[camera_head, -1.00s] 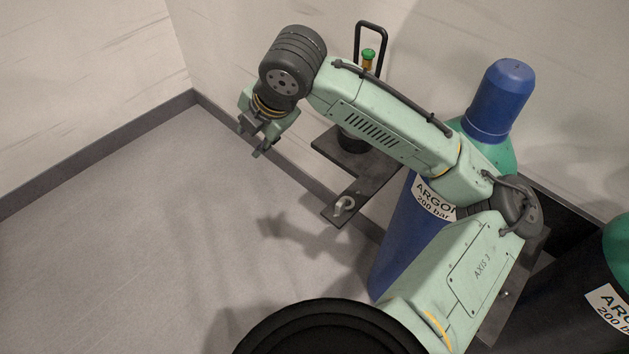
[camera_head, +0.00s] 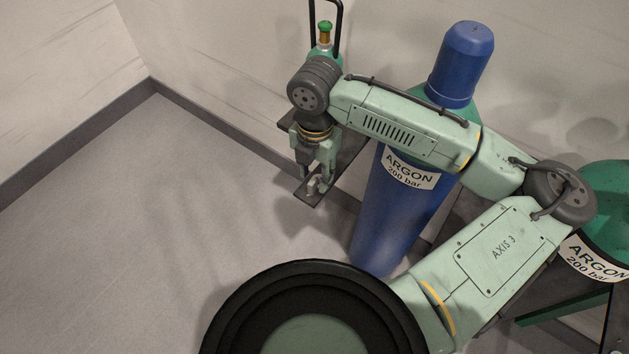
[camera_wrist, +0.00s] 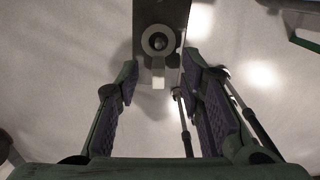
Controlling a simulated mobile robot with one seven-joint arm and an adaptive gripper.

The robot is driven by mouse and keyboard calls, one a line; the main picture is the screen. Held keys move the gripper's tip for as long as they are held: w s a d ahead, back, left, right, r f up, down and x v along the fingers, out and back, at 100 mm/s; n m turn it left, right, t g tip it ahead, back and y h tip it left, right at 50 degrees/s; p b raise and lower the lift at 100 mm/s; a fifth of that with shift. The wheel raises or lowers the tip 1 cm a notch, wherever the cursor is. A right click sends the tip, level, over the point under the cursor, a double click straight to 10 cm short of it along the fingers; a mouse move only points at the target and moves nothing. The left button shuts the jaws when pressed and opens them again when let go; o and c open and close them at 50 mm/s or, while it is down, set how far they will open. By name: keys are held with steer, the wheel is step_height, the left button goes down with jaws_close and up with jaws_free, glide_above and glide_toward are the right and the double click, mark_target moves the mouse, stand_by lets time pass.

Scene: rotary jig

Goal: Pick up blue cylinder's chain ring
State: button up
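The blue cylinder (camera_head: 395,220) with an ARGON label stands upright right of my gripper in the head view. A dark flat bracket (camera_head: 305,198) sticks out to its left. The chain ring, a pale round ring with a dark centre (camera_wrist: 158,41) and a short light tab below it, sits on the bracket's end in the wrist view. My gripper (camera_head: 314,183) is over the bracket's end in the head view and partly hides the ring there.
A small bottle with a green valve (camera_head: 325,35) and a black handle stands behind my wrist. A green-topped argon cylinder (camera_head: 600,215) is at the right. Walls close off the back and left. The grey floor (camera_head: 120,220) at the left is clear.

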steer(key=shift+a+f, duration=0.1)
steer(key=shift+f, duration=1.25)
steer(key=shift+c, duration=0.4)
jaws_close()
